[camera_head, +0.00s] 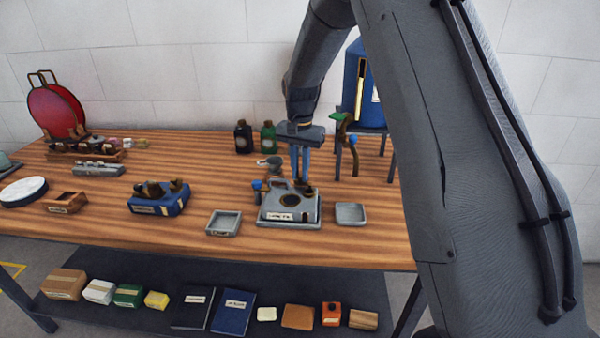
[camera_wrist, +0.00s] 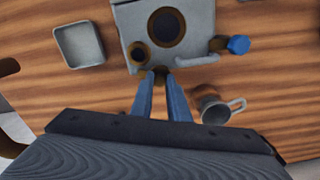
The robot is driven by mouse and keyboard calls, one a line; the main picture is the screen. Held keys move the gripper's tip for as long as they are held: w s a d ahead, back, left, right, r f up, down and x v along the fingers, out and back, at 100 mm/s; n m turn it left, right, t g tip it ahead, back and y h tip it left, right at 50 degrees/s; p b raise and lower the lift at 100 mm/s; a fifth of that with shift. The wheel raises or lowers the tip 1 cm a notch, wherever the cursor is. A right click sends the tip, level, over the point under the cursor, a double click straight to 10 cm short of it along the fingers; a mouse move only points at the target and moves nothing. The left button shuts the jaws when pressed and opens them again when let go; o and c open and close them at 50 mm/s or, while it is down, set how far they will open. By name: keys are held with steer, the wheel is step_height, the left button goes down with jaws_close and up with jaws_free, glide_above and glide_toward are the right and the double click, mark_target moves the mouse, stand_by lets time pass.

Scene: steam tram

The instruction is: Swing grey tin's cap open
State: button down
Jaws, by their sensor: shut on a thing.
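The grey tin (camera_head: 290,208) stands on the wooden bench with a pale label on its front. In the wrist view the tin (camera_wrist: 198,16) shows a large dark round part with a brown rim (camera_wrist: 166,27) and a smaller brown-rimmed round part (camera_wrist: 138,52) near its edge. I cannot tell from these views which is the cap or how far it is open. My gripper (camera_head: 301,180) points down at the tin's back edge. In the wrist view my gripper (camera_wrist: 160,80) is shut on a small dark brown piece at that edge, mostly hidden by the fingertips.
A blue-knobbed spout (camera_wrist: 238,45) sticks out beside the tin. A small metal cup (camera_wrist: 218,108) stands close to my fingers. Grey trays (camera_head: 223,222) (camera_head: 350,213) flank the tin. A blue box (camera_head: 160,200) is left. Dark and green bottles (camera_head: 243,137) (camera_head: 268,137) stand behind.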

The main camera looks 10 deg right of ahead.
steer(key=shift+w+m, duration=0.1)
steer(key=shift+m, duration=0.2)
steer(key=c, duration=1.7)
jaws_free()
steer(key=shift+r, duration=0.1)
step_height(320, 180, up, 8)
steer(key=shift+f+b, duration=0.15)
steer(key=shift+b, duration=1)
steer(key=s+f+n, duration=0.2)
steer(key=s, duration=0.8)
steer(key=s+d+f+n, duration=0.1)
steer(key=s+f+n, duration=0.2)
steer(key=s, duration=0.7)
steer(key=s+f+n+t, duration=0.1)
steer(key=s+f+n, duration=0.1)
steer(key=s, duration=0.8)
steer(key=shift+d+f+n, duration=0.15)
steer(key=shift+d+n, duration=0.1)
steer(key=shift+n, duration=0.15)
